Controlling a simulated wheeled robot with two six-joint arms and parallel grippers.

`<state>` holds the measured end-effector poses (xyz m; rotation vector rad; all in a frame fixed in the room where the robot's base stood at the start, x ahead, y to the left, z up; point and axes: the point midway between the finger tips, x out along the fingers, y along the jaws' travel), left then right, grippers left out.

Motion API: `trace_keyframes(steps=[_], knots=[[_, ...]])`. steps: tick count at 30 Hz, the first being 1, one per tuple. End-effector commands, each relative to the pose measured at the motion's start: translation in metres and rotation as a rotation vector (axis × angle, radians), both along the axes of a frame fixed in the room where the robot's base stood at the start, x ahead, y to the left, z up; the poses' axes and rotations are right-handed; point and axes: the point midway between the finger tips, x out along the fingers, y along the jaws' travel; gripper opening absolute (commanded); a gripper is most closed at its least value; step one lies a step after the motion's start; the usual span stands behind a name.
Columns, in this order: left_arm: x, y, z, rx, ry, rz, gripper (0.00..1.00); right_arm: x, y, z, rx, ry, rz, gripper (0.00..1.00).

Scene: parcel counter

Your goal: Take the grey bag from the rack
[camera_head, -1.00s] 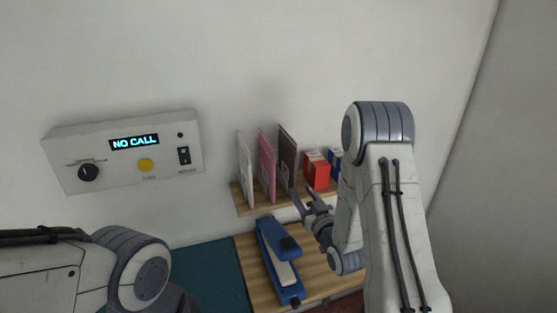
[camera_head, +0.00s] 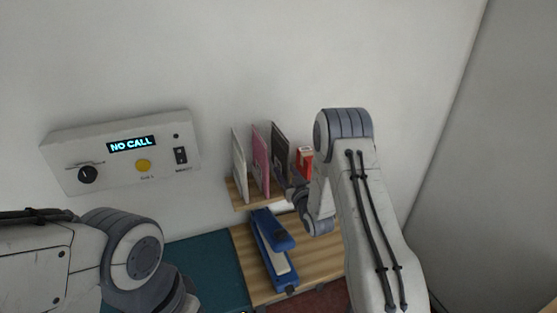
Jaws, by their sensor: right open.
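The grey bag (camera_head: 280,148) stands upright in the rack (camera_head: 240,201), a small wooden shelf on the wall. It is the rightmost of three thin upright bags, beside a pink bag (camera_head: 261,160) and a white bag (camera_head: 240,165). My right gripper (camera_head: 287,193) is at the lower front edge of the grey bag and is open. Its fingers are dark and small against the dark bag, so I cannot tell whether they touch it or straddle it. Of my left arm only the links show; the left gripper is out of view.
A red box (camera_head: 304,158) stands right of the grey bag, partly behind my right arm. A blue stapler-like tool (camera_head: 272,250) lies on the wooden board (camera_head: 310,268) below. A wall panel (camera_head: 75,155) reading NO CALL is at the left. A teal mat (camera_head: 210,265) lies beside the board.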

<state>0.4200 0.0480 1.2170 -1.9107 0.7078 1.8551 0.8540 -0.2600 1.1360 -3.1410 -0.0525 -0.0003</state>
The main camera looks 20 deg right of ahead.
Motion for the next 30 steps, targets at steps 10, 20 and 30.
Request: trace_keyframes(steps=[10, 20, 30], knots=[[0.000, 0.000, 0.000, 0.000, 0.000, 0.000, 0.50, 0.000, 0.001, 0.000, 0.000, -0.001, 0.001, 0.00], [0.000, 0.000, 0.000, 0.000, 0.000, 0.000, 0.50, 0.000, 0.004, 0.006, 0.000, -0.001, 0.005, 0.00], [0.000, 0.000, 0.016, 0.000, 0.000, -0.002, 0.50, 0.003, 0.016, 0.041, 0.000, -0.002, 0.019, 0.00]])
